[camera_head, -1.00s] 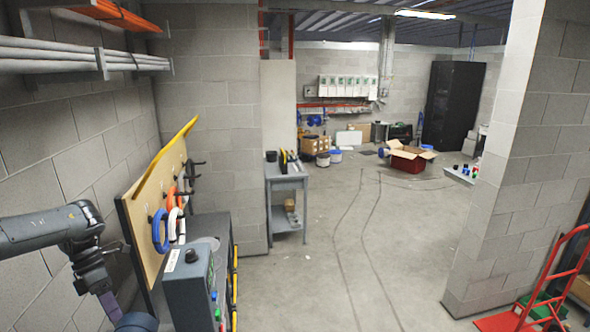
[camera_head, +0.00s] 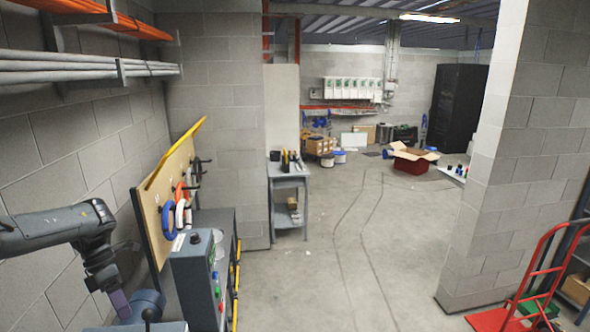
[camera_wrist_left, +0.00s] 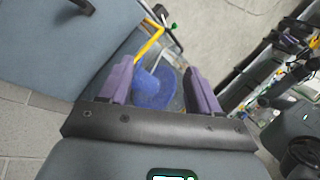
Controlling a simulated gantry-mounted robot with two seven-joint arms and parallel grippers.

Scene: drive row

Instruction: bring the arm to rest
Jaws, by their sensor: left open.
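My left arm (camera_head: 45,230) comes in from the left edge in the head view and bends down at its wrist. My left gripper (camera_head: 121,304) hangs low there, with a purple finger showing beside a blue-grey rounded part. In the left wrist view my left gripper (camera_wrist_left: 157,72) has its two purple fingers apart. A blue rounded shape (camera_wrist_left: 153,90) shows in the gap between them. I cannot tell whether it touches the fingers, and I see nothing gripped. My right gripper is not in view.
A pegboard (camera_head: 152,222) with coloured cable loops stands right of the arm, above a grey control box (camera_head: 196,280) with buttons. A pipe rack (camera_head: 60,66) hangs on the left wall. A grey cart (camera_head: 288,180) stands farther back. The middle floor (camera_head: 350,260) is clear.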

